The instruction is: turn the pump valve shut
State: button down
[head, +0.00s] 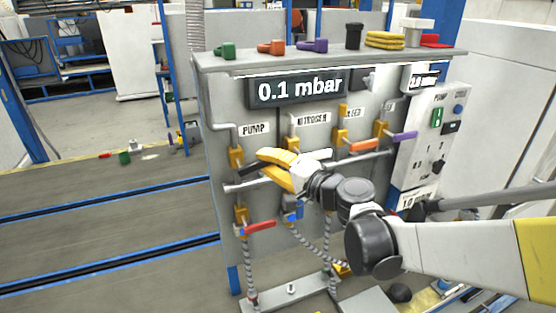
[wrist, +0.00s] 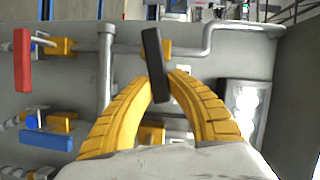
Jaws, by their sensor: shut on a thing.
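The pump valve has a yellow body (head: 237,157) on the grey pipe under the PUMP label (head: 255,129), at the left of the panel in the head view. Its black lever (head: 250,171) points away from the body, across the pipe line, slightly tilted. In the wrist view, the black lever (wrist: 154,62) runs from the yellow valve body down between my fingertips. My gripper (head: 262,162), with yellow fingers, is shut on the lever's outer part. It also shows in the wrist view (wrist: 165,85). The fingers hide part of the lever in the head view.
A red-handled valve (head: 258,229) and a blue-handled valve (head: 293,215) sit below. Orange (head: 367,146) and purple (head: 404,137) levers are to the right. A horizontal pipe (head: 345,164) crosses the panel near my gripper. The display (head: 298,89) reads 0.1 mbar.

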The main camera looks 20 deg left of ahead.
jog(key=shift+f+m+y+b, duration=0.5)
jog(key=shift+f+m+b, duration=0.3)
jog(key=shift+m+b, duration=0.35)
jog(key=c, duration=1.3)
grip_release()
jog(key=shift+a, duration=0.1)
jog(key=shift+o, duration=0.2)
jog(key=v, duration=1.2)
jog(key=shift+f, duration=0.1)
